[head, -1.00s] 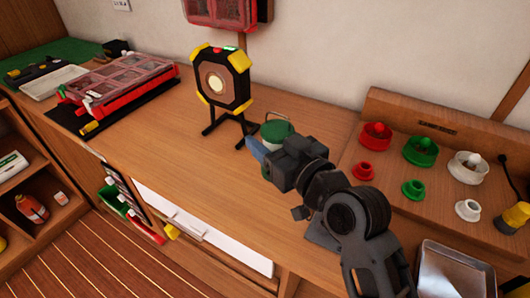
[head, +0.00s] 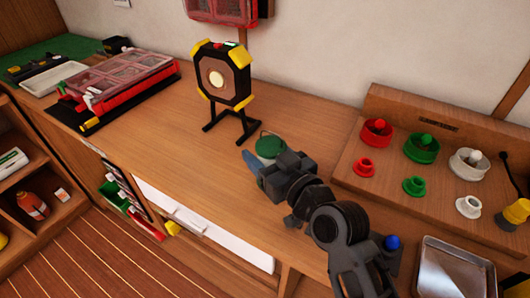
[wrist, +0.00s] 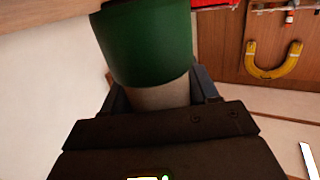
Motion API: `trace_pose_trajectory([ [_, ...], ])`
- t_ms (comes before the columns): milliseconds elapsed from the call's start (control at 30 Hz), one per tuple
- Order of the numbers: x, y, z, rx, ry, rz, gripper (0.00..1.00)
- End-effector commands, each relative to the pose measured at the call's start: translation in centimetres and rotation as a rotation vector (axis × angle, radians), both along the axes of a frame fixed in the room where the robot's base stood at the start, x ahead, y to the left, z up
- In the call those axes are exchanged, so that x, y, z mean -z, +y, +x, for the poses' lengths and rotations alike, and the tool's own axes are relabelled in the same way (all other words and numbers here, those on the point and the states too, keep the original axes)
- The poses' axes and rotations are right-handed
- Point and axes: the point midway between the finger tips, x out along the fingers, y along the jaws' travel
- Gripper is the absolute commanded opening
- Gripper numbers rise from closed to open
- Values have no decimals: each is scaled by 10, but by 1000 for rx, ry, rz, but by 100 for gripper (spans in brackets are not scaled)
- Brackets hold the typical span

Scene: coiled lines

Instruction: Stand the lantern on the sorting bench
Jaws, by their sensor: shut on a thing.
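The lantern (head: 270,147) shows in the head view as a green round top with a thin wire handle, just beyond my gripper (head: 262,163). In the wrist view the lantern (wrist: 146,45) is a green cylinder above a pale grey section, which sits between the fingers of my gripper (wrist: 160,95). My gripper is shut on it. The lantern looks about upright over the wooden sorting bench (head: 190,150). My gripper hides its lower part in the head view, so I cannot tell whether its base touches the bench top.
A black and yellow work light (head: 223,80) stands behind and left of the lantern. A red organiser case (head: 120,80) lies farther left. A wooden board with coloured cups (head: 422,148) is to the right, above a metal tray (head: 455,268). Bench top left of my gripper is clear.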

Motion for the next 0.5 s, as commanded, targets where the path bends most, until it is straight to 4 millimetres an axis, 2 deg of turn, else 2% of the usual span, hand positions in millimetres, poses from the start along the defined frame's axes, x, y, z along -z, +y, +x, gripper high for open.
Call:
trace_pose_trajectory([
  [400,11,0,0,0,5,-3,14],
  [433,12,0,0,0,7,-4,62],
  [500,13,0,-1,-1,8,-4,69],
])
